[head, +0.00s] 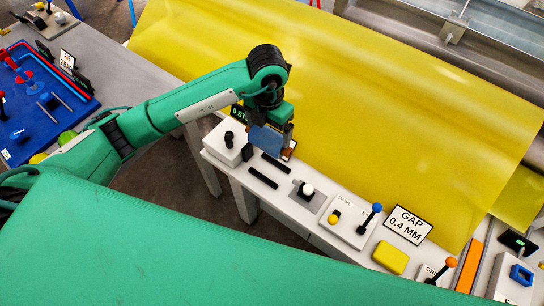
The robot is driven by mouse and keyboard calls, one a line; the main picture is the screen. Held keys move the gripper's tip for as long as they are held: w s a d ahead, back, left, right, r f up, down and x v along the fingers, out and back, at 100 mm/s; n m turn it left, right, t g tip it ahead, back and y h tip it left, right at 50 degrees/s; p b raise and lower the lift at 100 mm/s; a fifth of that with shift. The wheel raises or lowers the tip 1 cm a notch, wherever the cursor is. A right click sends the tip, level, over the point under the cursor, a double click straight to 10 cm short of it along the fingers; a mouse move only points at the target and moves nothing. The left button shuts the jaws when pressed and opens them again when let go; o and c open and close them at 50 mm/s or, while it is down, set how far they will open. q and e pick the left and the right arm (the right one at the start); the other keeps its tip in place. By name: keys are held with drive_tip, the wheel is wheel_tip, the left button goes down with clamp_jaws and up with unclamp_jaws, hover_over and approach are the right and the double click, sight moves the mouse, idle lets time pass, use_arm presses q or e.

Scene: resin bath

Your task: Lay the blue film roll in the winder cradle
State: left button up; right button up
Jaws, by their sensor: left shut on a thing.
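My left arm reaches in from the left, and its gripper (268,149) points down over the narrow white bench. It is shut on the blue film roll (266,137), which shows as a small blue block shape between the fingers. The gripper partly hides the roll. Just below and in front are two parallel black bars (263,178) on the bench, which look like the winder cradle, though I cannot be sure. The roll appears above the bars and apart from them. My right gripper is not in view.
A large yellow film sheet (350,90) hangs behind the bench. A white box with a black knob (228,144) stands left of the gripper. To the right are a lever panel (350,222), a GAP 0.4 MM sign (403,226) and a yellow block (390,257). A blue tray (40,100) lies far left.

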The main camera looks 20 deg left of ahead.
sight(269, 149)
use_arm(q)
wheel_tip(269, 149, down, 8)
drive_tip(key=shift+d+r+p, duration=0.1)
drive_tip(key=shift+p, duration=0.45)
drive_tip(key=shift+f, duration=0.65)
wheel_tip(269, 149, down, 4)
drive_tip(key=shift+p, duration=0.4)
drive_tip(key=shift+f, duration=0.1)
drive_tip(key=shift+f+b, duration=0.4)
drive_tip(key=o, duration=1.3)
drive_tip(key=shift+c, duration=0.2)
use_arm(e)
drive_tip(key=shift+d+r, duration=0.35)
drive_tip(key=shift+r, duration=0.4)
use_arm(q)
drive_tip(key=shift+r, duration=0.1)
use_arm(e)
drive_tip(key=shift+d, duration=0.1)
